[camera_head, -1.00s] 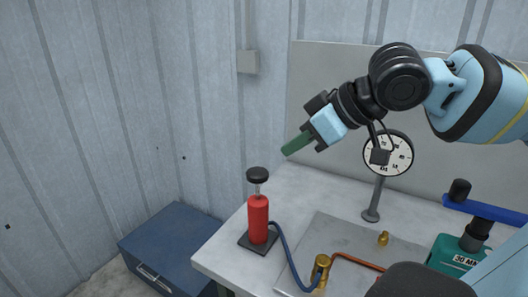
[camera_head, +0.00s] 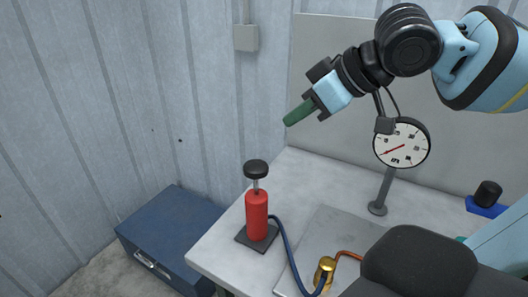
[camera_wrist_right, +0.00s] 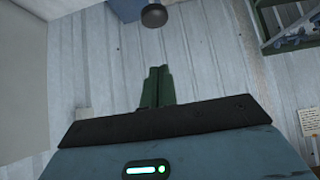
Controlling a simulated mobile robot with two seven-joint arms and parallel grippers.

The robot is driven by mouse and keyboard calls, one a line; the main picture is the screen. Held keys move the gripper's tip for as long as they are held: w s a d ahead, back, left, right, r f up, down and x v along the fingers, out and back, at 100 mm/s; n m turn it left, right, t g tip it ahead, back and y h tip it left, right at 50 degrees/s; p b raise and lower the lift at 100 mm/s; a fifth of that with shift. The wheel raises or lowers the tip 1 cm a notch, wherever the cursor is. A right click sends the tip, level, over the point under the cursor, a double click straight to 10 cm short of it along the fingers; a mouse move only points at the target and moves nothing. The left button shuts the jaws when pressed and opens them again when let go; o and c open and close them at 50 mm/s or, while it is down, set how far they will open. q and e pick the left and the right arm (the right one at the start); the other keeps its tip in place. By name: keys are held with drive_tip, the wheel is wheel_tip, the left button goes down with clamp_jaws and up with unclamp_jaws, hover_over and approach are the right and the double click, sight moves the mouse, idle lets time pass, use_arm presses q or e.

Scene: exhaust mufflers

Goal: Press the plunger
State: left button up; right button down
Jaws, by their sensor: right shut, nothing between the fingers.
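The plunger is a black round knob (camera_head: 256,169) on a short metal rod, upright on top of a red hand pump (camera_head: 257,215). The pump stands on a dark square base at the bench's left front corner. The rod shows between knob and red body. My right gripper (camera_head: 290,120) is above and a little right of the knob, apart from it, its green fingers shut and empty, pointing down-left. The fingers (camera_wrist_right: 157,87) also show together in the right wrist view, with a dark round object (camera_wrist_right: 154,15) beyond them; I cannot tell whether it is the knob. My left gripper is not in view.
A blue hose (camera_head: 289,255) runs from the pump to a brass fitting (camera_head: 325,272) on a metal plate (camera_head: 322,232). A dial gauge (camera_head: 402,143) stands on a post at right. A blue cabinet (camera_head: 170,237) is below left.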

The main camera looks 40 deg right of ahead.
drive_tip(key=b, duration=0.3)
approach(252, 162)
drive_tip(key=w, duration=0.1)
drive_tip(key=w+a, duration=0.1)
drive_tip(key=w, duration=0.1)
drive_tip(key=shift+w+a, duration=0.15)
drive_tip(key=shift+a, duration=0.25)
drive_tip(key=f, duration=0.1)
drive_tip(key=f+b, duration=0.1)
drive_tip(key=f, duration=0.1)
drive_tip(key=shift+w+a, duration=0.15)
drive_tip(key=shift+w, duration=0.1)
drive_tip(key=shift+f, duration=0.5)
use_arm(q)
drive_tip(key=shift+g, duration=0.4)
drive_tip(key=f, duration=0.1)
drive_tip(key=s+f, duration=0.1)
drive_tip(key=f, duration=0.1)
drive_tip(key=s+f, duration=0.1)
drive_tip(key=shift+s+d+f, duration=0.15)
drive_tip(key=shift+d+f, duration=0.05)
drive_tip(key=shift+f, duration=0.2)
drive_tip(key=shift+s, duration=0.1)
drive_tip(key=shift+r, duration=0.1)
use_arm(e)
drive_tip(key=shift+d, duration=0.2)
